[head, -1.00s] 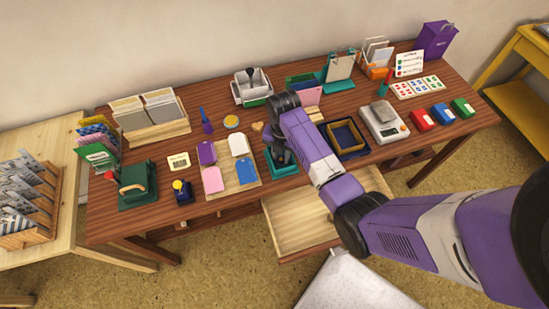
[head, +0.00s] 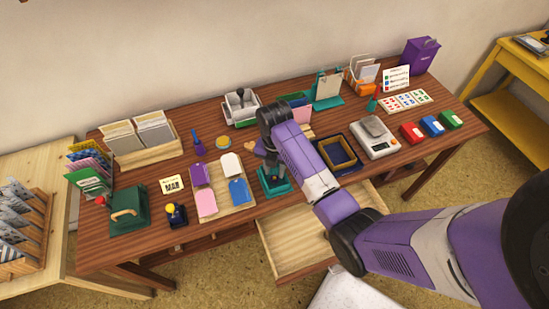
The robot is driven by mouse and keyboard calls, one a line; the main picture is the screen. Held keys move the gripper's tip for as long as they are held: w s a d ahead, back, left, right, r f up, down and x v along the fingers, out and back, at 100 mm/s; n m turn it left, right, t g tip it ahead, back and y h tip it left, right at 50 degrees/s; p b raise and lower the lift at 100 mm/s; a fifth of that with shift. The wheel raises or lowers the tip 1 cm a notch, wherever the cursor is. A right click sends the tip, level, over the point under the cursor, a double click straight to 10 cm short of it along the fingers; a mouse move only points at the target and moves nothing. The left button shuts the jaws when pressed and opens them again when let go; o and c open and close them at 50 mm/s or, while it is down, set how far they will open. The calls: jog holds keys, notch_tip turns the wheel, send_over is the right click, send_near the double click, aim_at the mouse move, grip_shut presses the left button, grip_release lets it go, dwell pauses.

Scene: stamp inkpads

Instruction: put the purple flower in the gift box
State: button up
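I cannot make out a purple flower in the head view. No container here is plainly a gift box. A dark blue open box with a gold rim (head: 326,154) sits right of my gripper, and a tall purple box (head: 420,57) stands at the table's back right corner. My gripper (head: 271,174) points down over a small teal tray (head: 286,188) near the table's front edge. My wrist and forearm hide part of the tray and what lies between the fingers. I cannot tell whether the fingers are open or holding something.
The wooden table (head: 240,218) is crowded. Left of my gripper is a board of coloured tags (head: 238,190), then a green press (head: 126,208). A white scale (head: 377,146) and coloured inkpads (head: 432,125) are to the right. An open drawer (head: 298,240) juts out below.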

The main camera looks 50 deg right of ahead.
aim_at(274, 177)
notch_tip(274, 177, up, 9)
jog(key=a+f+m+t, duration=0.1)
jog(key=a+f, duration=0.1)
jog(key=s+a+f+m+t, duration=0.1)
jog(key=a+f, duration=0.2)
jog(key=s+a+f+m, duration=0.1)
jog(key=a+f+m, duration=0.1)
jog(key=a, duration=0.1)
jog(key=shift+f+t, duration=0.15)
jog(key=shift+t, duration=0.25)
jog(key=s+a+r+m+t+h, duration=0.1)
jog(key=s+a+m+t, duration=0.5)
jog(key=s+a+m, duration=0.4)
jog(key=s+a+r+m+t, duration=0.1)
jog(key=s+r+m+t, duration=0.1)
jog(key=s+r, duration=0.2)
jog(key=s+r+m+t, duration=0.2)
jog(key=s+r+m, duration=0.1)
jog(key=r, duration=0.7)
jog(key=s+a+r+m+t+y, duration=0.1)
jog(key=s+r+m+t, duration=0.1)
jog(key=s+r, duration=0.4)
jog(key=shift+a+r+m, duration=0.3)
jog(key=shift+a+r, duration=0.05)
jog(key=shift+r, duration=0.45)
